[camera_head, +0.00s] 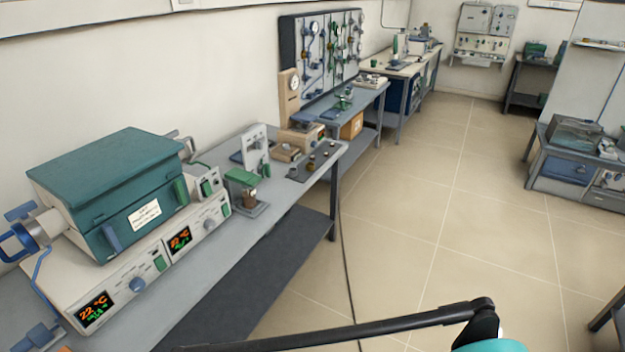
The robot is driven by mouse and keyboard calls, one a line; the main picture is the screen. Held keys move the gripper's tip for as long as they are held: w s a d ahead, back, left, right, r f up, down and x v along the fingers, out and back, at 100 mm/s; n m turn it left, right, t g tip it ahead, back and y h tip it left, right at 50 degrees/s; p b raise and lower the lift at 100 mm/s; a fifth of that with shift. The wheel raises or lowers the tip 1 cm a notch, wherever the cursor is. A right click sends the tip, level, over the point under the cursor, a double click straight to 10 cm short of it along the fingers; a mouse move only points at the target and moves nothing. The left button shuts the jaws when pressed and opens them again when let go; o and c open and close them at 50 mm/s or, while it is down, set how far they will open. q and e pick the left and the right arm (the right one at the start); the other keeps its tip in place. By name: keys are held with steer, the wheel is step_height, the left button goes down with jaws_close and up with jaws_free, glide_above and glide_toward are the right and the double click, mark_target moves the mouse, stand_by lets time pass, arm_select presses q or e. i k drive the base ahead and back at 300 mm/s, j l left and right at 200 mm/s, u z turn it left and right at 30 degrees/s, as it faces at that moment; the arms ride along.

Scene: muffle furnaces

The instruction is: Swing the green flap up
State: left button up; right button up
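A furnace with a dark green box-shaped top (105,170) stands on the near left of the bench. Its front is closed and carries a blue handle (111,235), a green handle (181,190) and a white label. Just right of it is a small stand with a flat green top piece (242,177), lying roughly level over a brown part. I cannot tell which green part is the flap. Neither of my grippers is visible. A dark link with a teal end, seemingly of my own arm, crosses the bottom of the view.
The furnace base has two lit displays (95,308) reading about 22 °C, with knobs. A blue-handled metal fitting (25,236) sticks out at its left. The grey bench (225,252) continues back past small instruments to a gauge panel (318,55). The tiled floor (430,210) is open at right.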

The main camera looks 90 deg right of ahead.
mark_target(240, 176)
steer(key=z, duration=2.45)
